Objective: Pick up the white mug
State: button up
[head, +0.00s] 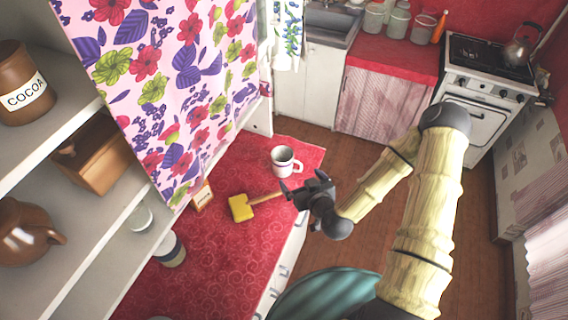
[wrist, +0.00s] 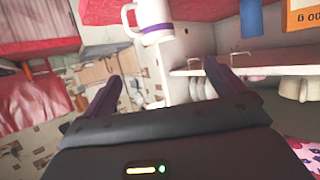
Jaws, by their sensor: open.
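The white mug (head: 283,161) stands upright on the red oilcloth counter (head: 235,268), its handle to the right in the head view. In the wrist view the mug (wrist: 153,14) is at the top edge, partly cut off, with a purple band near its base. My gripper (head: 303,184) is just in front of and slightly right of the mug in the head view. In the wrist view its two fingers (wrist: 160,85) are spread with nothing between them. The mug lies beyond the fingertips, apart from them.
A yellow-headed tool (head: 240,207) with a wooden handle lies on the counter left of my gripper. A small box (head: 202,196) and a jar (head: 171,250) stand near the shelves. A floral curtain (head: 170,75) hangs behind. Open floor (head: 473,235) lies to the right.

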aim_at(287, 164)
jog(key=shift+d+f, duration=0.1)
jog(key=shift+f, duration=0.05)
jog(key=b+x, duration=0.2)
jog(key=b, duration=0.5)
jog(key=shift+w+f+b, duration=0.2)
jog(key=shift+w+b, duration=0.05)
jog(key=shift+b, duration=0.15)
jog(key=shift+b, duration=0.45)
jog(key=b+x, duration=0.2)
jog(key=x, duration=0.7)
jog(key=shift+w+a, duration=0.25)
jog(key=shift+w, duration=0.05)
jog(key=shift+w, duration=0.1)
